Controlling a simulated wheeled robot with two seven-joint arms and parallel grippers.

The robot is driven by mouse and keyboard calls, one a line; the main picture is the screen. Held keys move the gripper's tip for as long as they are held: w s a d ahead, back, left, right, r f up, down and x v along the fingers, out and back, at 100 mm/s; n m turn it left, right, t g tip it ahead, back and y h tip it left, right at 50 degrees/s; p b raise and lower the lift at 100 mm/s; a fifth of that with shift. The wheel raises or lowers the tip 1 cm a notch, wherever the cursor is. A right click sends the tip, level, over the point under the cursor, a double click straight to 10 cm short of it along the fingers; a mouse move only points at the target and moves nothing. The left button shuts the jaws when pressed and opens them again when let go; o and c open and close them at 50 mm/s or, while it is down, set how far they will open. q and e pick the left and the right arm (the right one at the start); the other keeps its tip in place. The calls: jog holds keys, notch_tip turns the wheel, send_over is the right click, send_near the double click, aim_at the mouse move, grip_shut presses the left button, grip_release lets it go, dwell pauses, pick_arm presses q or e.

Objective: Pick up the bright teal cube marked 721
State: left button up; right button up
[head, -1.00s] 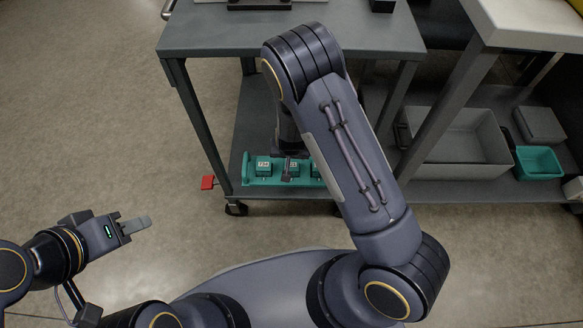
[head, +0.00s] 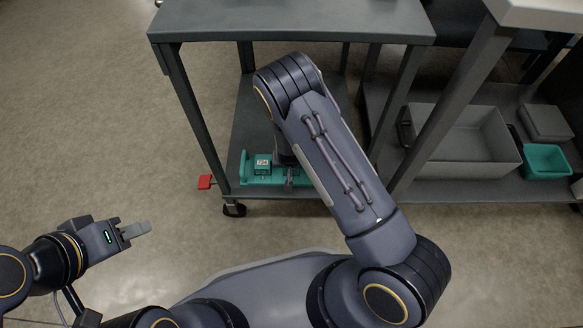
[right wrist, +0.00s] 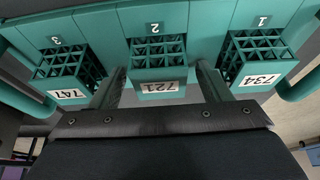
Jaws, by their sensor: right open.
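In the right wrist view, the teal lattice cube marked 721 (right wrist: 156,70) sits at the middle place of a teal rack (right wrist: 155,14), under the number 2. My right gripper (right wrist: 160,86) is open, with one finger on each side of this cube; I cannot tell whether they touch it. Cube 741 (right wrist: 68,75) is to the left and cube 734 (right wrist: 258,62) to the right. In the head view, cube 734 (head: 262,164) shows on the rack; my right arm hides cube 721. My left gripper (head: 136,230) is far from the rack, and its finger gap is unclear.
The rack stands on the lower shelf of a grey cart (head: 290,18), beneath its top and between its legs. A red pedal (head: 205,182) sticks out at the left. A grey bin (head: 465,142) and a teal bin (head: 545,160) stand at the right.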

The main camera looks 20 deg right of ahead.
jog(key=shift+c, duration=0.3)
jog(key=c, duration=1)
jog(key=shift+r, duration=0.2)
